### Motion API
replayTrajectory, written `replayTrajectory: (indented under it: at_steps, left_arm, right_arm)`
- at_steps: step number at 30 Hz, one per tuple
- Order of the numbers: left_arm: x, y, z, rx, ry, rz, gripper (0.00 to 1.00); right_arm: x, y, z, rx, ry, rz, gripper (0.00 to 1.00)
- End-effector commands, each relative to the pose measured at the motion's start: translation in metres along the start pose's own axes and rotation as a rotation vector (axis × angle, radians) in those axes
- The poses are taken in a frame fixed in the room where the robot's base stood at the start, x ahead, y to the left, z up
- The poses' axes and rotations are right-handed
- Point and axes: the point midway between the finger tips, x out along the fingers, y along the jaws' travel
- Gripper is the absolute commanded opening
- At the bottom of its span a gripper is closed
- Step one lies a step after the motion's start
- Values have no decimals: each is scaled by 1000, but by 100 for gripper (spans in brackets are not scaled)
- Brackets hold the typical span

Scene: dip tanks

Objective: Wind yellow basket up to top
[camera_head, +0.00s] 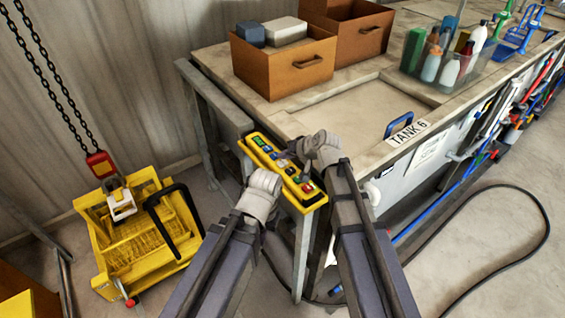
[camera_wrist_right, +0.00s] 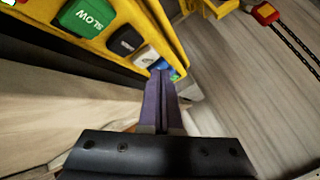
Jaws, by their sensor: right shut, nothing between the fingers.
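The yellow basket (camera_head: 145,248) hangs at the left in the head view, low near the floor, under a red hook block (camera_head: 100,162) on two chains. Whether it touches the floor I cannot tell. A yellow control box (camera_head: 262,149) with several coloured buttons is in front of me. In the right wrist view, the box (camera_wrist_right: 165,25) shows a green button marked SLOW (camera_wrist_right: 88,15). My right gripper (camera_wrist_right: 163,75) is shut and empty, its tips at or just over a blue button; contact is unclear. My left gripper (camera_head: 277,181) is beside the box; its fingers are hard to make out.
A bench (camera_head: 215,57) with brown boxes (camera_head: 283,68) and a lidded tank marked TANK 6 (camera_head: 408,131) stands to the right. Bottles sit in a clear bin behind. A black hose (camera_head: 545,225) lies on the floor. A wall (camera_head: 130,70) stands behind the basket.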

Motion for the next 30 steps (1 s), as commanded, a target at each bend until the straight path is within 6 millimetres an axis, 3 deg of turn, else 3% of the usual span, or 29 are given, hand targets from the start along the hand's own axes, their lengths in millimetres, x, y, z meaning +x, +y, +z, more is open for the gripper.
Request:
replayTrajectory:
  at_steps: [30]
  left_arm:
    - [9,1,0,0,0,0,0]
  right_arm:
    - [6,5,5,0,0,0,0]
